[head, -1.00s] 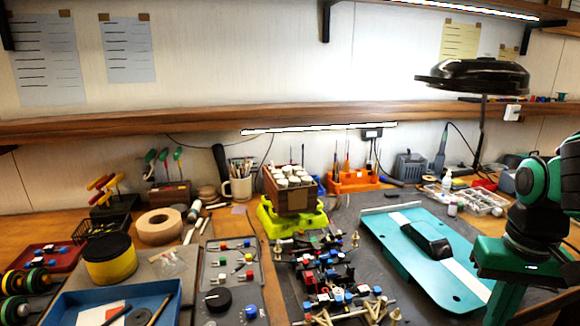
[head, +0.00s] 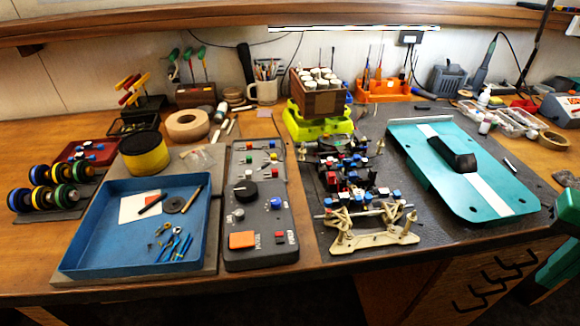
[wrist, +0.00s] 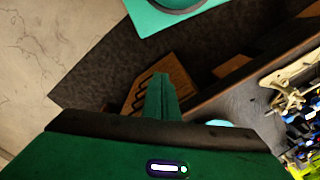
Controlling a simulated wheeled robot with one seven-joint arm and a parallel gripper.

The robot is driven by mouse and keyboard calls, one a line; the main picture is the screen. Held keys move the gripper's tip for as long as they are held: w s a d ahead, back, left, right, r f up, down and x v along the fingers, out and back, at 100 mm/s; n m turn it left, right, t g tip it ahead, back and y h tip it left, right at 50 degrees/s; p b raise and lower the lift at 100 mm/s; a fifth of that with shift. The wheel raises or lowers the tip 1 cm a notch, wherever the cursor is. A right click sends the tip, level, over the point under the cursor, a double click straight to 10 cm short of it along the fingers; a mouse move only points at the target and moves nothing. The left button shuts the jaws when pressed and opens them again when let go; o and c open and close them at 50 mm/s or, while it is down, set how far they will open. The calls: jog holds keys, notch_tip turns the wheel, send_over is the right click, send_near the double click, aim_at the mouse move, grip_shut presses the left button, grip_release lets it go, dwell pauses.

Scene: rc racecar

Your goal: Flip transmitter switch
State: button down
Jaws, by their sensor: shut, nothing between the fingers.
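A dark grey transmitter panel (head: 262,220) lies flat left of the middle of the bench in the head view. It carries a large black knob, small red, green, white and blue switches, and an orange rocker switch (head: 243,240) near its front edge. Only green parts of my arm show at the head view's right edge.
A blue tray (head: 80,235) with small tools is left of the panel. The car chassis (head: 375,240) is close on its right, also at the wrist view's right (wrist: 290,100). A teal car body (head: 495,200) lies farther right. A brown box (head: 318,103) stands behind the chassis.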

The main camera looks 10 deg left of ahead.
jog(key=w+a+r+n, duration=0.2)
jog(key=w+a+r, duration=0.2)
jog(key=w+a, duration=0.45)
jog(key=w+a+r+n, duration=0.3)
jog(key=w+a+r, duration=0.2)
jog(key=a, duration=0.6)
notch_tip(320, 180, up, 6)
jog(key=n, duration=0.4)
send_over(278, 234)
jog(key=shift+d+f, duration=0.1)
jog(key=shift+f, duration=0.1)
notch_tip(278, 234, down, 14)
jog(key=shift+r, duration=0.1)
